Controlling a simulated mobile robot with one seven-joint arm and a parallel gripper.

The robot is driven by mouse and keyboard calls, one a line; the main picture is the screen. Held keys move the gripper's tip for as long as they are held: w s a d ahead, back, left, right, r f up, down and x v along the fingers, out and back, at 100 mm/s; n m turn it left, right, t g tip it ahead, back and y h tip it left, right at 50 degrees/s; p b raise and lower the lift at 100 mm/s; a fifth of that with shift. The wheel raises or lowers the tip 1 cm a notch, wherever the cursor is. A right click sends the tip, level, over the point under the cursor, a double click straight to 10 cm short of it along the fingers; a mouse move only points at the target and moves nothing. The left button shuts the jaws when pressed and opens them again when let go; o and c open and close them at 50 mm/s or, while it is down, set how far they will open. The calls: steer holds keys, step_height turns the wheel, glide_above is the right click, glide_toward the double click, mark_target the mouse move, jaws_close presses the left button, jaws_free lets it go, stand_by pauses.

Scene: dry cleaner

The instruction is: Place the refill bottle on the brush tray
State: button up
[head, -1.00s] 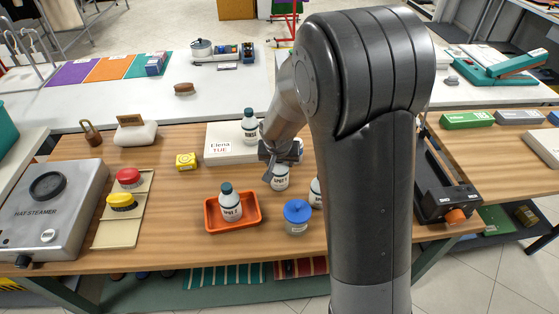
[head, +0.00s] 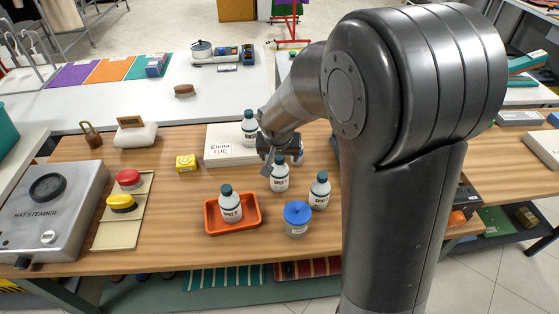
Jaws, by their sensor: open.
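Several white bottles with dark caps and SPOT labels stand about the wooden table; I cannot tell which is the refill bottle. One bottle (head: 280,176) stands upright right by my gripper (head: 280,158). Another bottle (head: 320,191) stands to its right, and a third bottle (head: 250,128) is on or behind the white Elena TUE box. One more bottle (head: 230,206) stands in an orange tray (head: 211,228). A beige tray (head: 118,238) at left bears a red and a yellow brush-like piece; which tray is the brush tray is unclear. My gripper is open and appears empty, its far finger partly hidden.
A blue-lidded jar (head: 297,220) stands in front of the bottles. Bare wood lies between beige and orange trays.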

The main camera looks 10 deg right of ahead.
steer(key=s+d+r, duration=0.5)
steer(key=s+r, duration=0.7)
steer(key=r, duration=0.1)
steer(key=s+d+r+n+t, duration=0.1)
steer(key=s+d+r, duration=0.2)
steer(key=s, duration=0.9)
steer(key=shift+s+r+n+y, duration=0.2)
steer(key=shift+n+y, duration=0.1)
steer(key=shift+s+d, duration=0.1)
steer(key=shift+s, duration=0.3)
steer(key=shift+c, duration=0.4)
steer(key=shift+s, duration=0.2)
steer(key=shift+c, duration=1.9)
